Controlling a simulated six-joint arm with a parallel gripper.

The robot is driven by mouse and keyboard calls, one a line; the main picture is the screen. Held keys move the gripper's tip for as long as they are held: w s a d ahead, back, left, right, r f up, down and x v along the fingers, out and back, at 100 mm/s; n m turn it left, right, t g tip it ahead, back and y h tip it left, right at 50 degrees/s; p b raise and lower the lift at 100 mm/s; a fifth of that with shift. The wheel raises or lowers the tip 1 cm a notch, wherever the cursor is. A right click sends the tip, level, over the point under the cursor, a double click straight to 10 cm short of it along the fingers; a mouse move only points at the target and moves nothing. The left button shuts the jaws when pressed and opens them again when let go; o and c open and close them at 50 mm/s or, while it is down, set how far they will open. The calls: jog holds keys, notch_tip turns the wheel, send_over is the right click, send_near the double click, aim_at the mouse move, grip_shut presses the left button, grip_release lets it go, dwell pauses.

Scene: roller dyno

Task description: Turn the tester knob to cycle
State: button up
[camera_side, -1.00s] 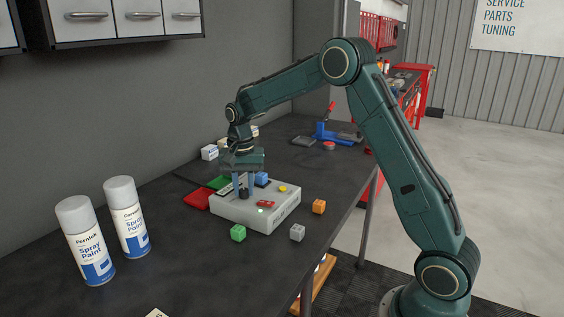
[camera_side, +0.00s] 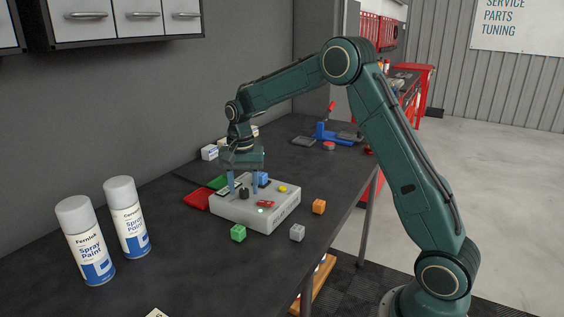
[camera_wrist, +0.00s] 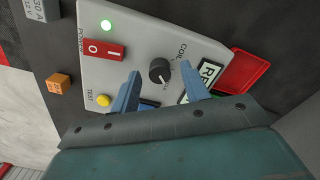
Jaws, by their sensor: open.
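The tester (camera_side: 262,217) is a pale grey box on the dark bench. Its black round knob (camera_wrist: 159,71) stands beside the lettering "COIL" in the wrist view, and also shows in the side view (camera_side: 244,193). A small pale mark shows on the knob, but I cannot read its setting. My gripper (camera_side: 244,188) is above the tester with its fingers spread. In the wrist view the gripper (camera_wrist: 154,72) has one blue finger on each side of the knob, apart from it. The fingers and palm hide part of the tester's face.
Orange (camera_side: 319,206), grey (camera_side: 297,232) and green (camera_side: 238,233) cubes lie close by. Two spray cans (camera_side: 88,240) stand at the left.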

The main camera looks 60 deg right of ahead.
aim_at(245, 191)
notch_tip(245, 191, up, 14)
jog(key=shift+f, duration=0.25)
dwell(0.4)
jog(key=s+a+r+n+t, duration=0.2)
jog(key=s+a+r+n, duration=0.15)
jog(key=s, duration=0.45)
jog(key=s+a+r+n+t, duration=0.1)
jog(key=s+a+r+n, duration=0.2)
jog(key=s, duration=0.5)
jog(key=s+a+f+n+t, duration=0.1)
jog(key=s+a+f+n, duration=0.1)
jog(key=s, duration=0.5)
jog(key=s+a+f+n+t, duration=0.1)
jog(key=s+a+f+n, duration=0.1)
jog(key=s+f, duration=0.3)
jog(key=s+n, duration=0.1)
jog(key=s, duration=0.2)
jog(key=shift+s+a+f+t, duration=0.15)
jog(key=shift+s+f+t, duration=0.05)
jog(key=shift+s+t, duration=0.1)
